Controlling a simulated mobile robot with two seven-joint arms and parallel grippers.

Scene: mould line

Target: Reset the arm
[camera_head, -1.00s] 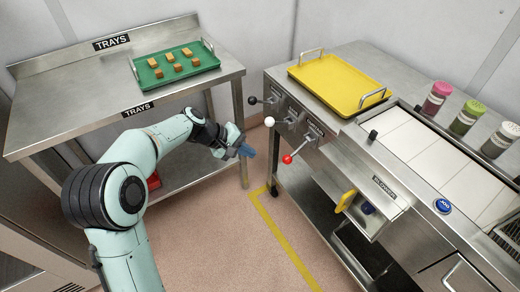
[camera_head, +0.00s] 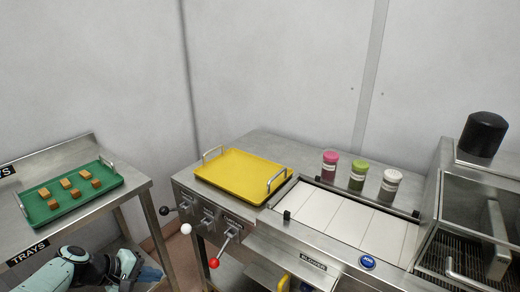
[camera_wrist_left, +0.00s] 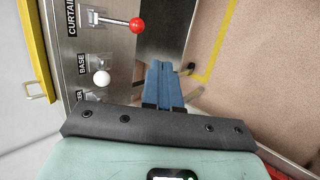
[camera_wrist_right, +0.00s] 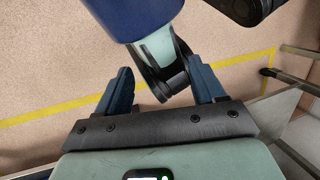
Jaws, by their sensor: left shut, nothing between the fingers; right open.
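My left gripper (camera_head: 150,273) is at the bottom left of the head view, between the tray table and the machine. In the left wrist view its blue fingers (camera_wrist_left: 163,86) are together with nothing between them. They are apart from the machine's levers, with the red knob (camera_wrist_left: 137,25) and the white knob (camera_wrist_left: 101,78) beside them. My right gripper (camera_wrist_right: 165,84) shows only in the right wrist view. Its two blue fingers are spread wide and empty, and part of my own body shows beyond and between them.
A green tray (camera_head: 112,180) of several brown cubes lies on the left table (camera_head: 85,148). A yellow tray (camera_head: 240,175) lies on the machine. Pink (camera_head: 329,168), green (camera_head: 357,177) and white (camera_head: 389,187) jars stand behind the white belt (camera_head: 345,218). Floor shows below both grippers.

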